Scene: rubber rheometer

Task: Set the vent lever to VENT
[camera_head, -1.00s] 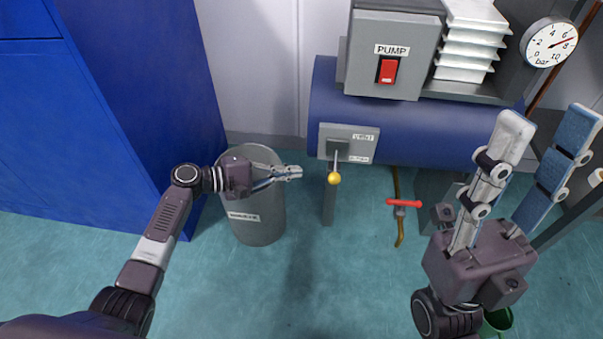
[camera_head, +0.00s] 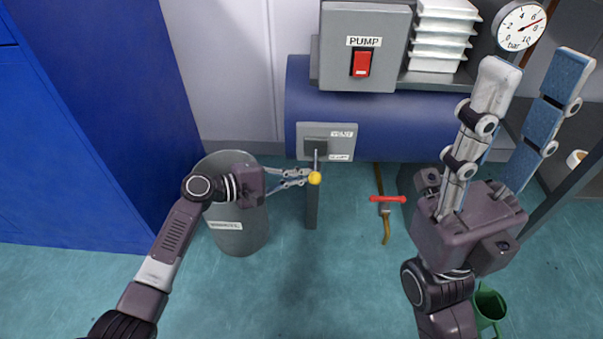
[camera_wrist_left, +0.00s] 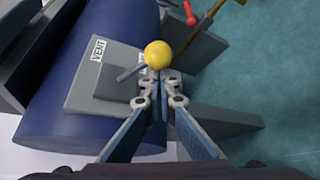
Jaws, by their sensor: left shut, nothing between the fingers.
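The vent lever (camera_head: 316,160) is a thin grey rod with a yellow ball knob (camera_head: 314,178), on a grey panel (camera_head: 307,132) fixed to the blue tank. It hangs down in the head view. The VENT label (camera_head: 342,134) is at the panel's upper right; a second label (camera_head: 341,157) below it is too small to read. My left gripper (camera_head: 306,178) is shut and empty, its tips right beside the knob. In the left wrist view the knob (camera_wrist_left: 158,54) lies just beyond the fingertips (camera_wrist_left: 157,82); I cannot tell if they touch. My right gripper (camera_head: 530,68) is open and empty.
A grey bin (camera_head: 240,232) stands under my left wrist. The pump box (camera_head: 340,70) with a red switch sits above the tank (camera_head: 400,125). A red-handled valve (camera_head: 387,199) is right of the lever. A gauge (camera_head: 521,27) is at upper right. Floor in front is clear.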

